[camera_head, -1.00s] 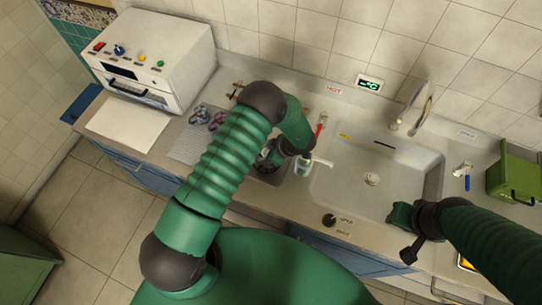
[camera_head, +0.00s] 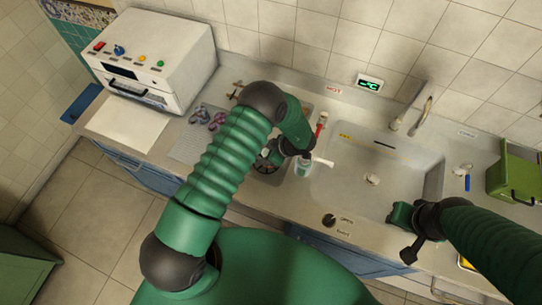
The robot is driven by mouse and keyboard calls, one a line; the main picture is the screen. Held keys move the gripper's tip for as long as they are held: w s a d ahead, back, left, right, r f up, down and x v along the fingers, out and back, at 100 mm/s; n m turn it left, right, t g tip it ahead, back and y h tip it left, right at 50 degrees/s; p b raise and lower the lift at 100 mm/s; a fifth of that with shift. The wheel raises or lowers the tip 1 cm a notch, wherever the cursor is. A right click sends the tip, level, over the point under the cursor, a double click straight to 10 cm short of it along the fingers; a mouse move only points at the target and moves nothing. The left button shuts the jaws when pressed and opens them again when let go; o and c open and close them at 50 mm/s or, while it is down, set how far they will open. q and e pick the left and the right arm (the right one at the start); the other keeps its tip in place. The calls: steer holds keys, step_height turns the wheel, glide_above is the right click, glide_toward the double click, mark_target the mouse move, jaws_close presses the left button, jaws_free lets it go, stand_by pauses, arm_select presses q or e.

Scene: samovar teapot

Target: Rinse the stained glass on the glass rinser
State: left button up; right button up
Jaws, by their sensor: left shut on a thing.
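My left gripper (camera_head: 302,160) is at the ledge between the small round basin and the large sink. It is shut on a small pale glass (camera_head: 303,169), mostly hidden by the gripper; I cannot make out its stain. The glass rinser (camera_head: 265,163) seems to be in the small basin, largely hidden behind my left arm. My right gripper (camera_head: 400,220) hangs over the front right of the large sink (camera_head: 340,185), and its fingers are too small to read.
A faucet (camera_head: 424,112) stands behind the large sink. A green box (camera_head: 513,178) is on the counter at the right. A white oven-like machine (camera_head: 150,60) stands at the back left. A red-handled tool (camera_head: 320,125) lies behind the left gripper.

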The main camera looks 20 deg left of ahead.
mark_target(266, 150)
arm_select(q)
steer(key=shift+r+p, duration=0.35)
steer(key=shift+r, duration=0.05)
stand_by(0.7)
steer(key=o, duration=0.8)
steer(key=c, duration=0.6)
steer(key=shift+r+p, duration=1.25)
steer(key=shift+r, duration=0.25)
steer(key=shift+c, duration=0.2)
steer(key=shift+r+p, duration=1.9)
steer(key=shift+r, duration=0.3)
